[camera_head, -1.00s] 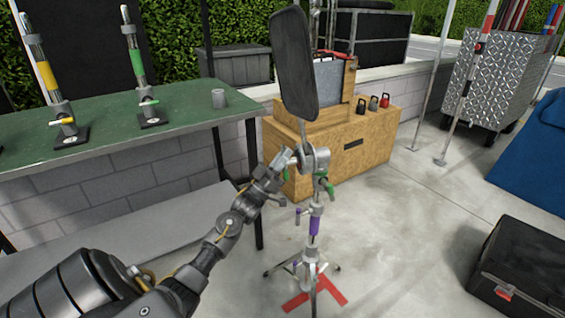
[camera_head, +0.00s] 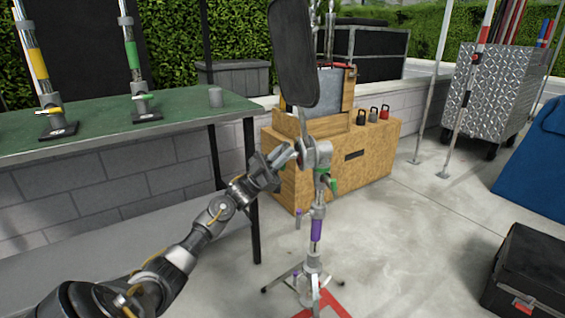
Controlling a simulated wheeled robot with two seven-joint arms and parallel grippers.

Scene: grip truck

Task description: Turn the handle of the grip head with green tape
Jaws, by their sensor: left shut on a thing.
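A grey metal grip head (camera_head: 318,154) sits on top of a light stand (camera_head: 313,262) in the middle. A green part shows at its lower right, and purple tape (camera_head: 316,230) wraps the stand lower down. A dark flat panel (camera_head: 292,58) is held upright above the head. My left gripper (camera_head: 287,157) is at the left side of the grip head, shut on its handle; the fingers hide most of the handle. My right gripper is not in view.
A wooden crate (camera_head: 350,165) stands behind the stand. A black case (camera_head: 535,270) lies at lower right.

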